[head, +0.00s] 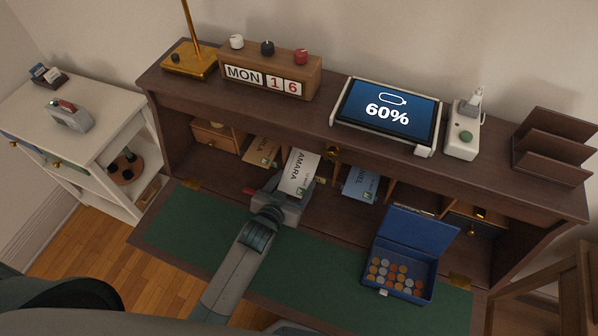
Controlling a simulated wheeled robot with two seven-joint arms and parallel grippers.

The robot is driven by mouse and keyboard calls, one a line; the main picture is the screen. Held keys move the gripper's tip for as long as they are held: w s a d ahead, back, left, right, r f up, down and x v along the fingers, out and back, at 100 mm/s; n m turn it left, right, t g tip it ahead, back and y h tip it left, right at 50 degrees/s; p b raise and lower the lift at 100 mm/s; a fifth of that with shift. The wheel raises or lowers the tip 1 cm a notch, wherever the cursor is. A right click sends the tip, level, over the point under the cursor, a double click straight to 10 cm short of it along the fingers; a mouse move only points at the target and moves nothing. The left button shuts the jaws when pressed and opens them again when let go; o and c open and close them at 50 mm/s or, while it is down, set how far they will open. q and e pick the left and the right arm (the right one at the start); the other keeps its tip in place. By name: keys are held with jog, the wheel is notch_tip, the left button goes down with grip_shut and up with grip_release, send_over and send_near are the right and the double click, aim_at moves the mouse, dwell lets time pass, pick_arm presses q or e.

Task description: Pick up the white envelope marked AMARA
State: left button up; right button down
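The white envelope marked AMARA (299,173) is in front of the desk's middle cubbies, tilted with its lettering facing up. My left gripper (292,191) reaches in from the front over the green desk mat and is at the envelope's near end. It appears shut on that end, though the envelope partly hides the fingers. My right gripper is not in view.
A tan envelope (262,151) and a blue envelope (360,183) sit in cubbies on either side. An open blue box of coins (403,268) stands on the green mat (190,232) to the right. A tablet (388,107) and calendar (270,77) are on the upper shelf.

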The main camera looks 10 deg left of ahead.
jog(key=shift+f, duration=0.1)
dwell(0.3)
pick_arm(q)
jog(key=shift+s+r+b, duration=0.15)
jog(key=shift+r+b, duration=0.15)
jog(key=shift+b, duration=0.1)
jog(key=r, duration=0.2)
jog(key=r+b, duration=0.1)
jog(key=r, duration=0.3)
jog(key=shift+s+a+r+b, duration=0.1)
jog(key=shift+s+b, duration=0.2)
jog(key=shift+s, duration=0.1)
jog(key=s+a+b, duration=0.2)
jog(key=s, duration=0.7)
jog(key=s+a+b, duration=0.1)
jog(key=s+b, duration=0.1)
jog(key=s, duration=0.7)
jog(key=shift+s+a+b, duration=0.3)
jog(key=shift+a+b, duration=0.05)
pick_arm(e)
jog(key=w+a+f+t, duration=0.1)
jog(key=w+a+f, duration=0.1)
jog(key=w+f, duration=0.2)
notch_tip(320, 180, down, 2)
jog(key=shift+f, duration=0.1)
pick_arm(q)
jog(key=shift+r, duration=0.1)
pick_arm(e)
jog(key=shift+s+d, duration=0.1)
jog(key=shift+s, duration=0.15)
